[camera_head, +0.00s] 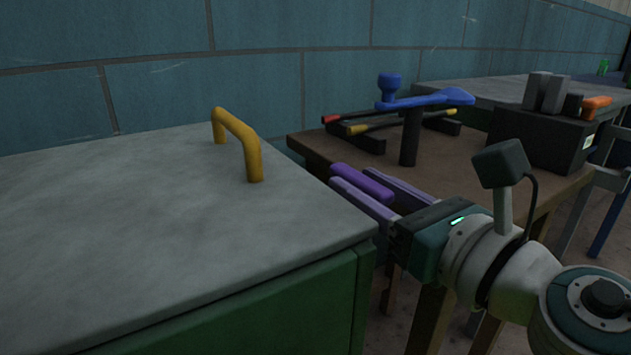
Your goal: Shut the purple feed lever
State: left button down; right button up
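A purple bar (365,184), which looks like the feed lever's handle, shows beside the right edge of the grey-topped green cabinet. My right gripper (366,187) reaches in from the right with its two lilac-grey fingers apart, one on each side of the bar. I cannot tell whether the fingers press on it. The rest of the lever and its mount are hidden behind the cabinet and my gripper. My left gripper is not in view.
The cabinet's grey top (150,230) carries a yellow handle (240,140). Behind my gripper a brown table (455,165) holds a blue crank (425,100) on a dark post, red- and yellow-tipped levers (375,126) and a black box (540,140). A blue-green wall stands behind.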

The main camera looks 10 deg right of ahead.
grip_shut()
dwell(1.1)
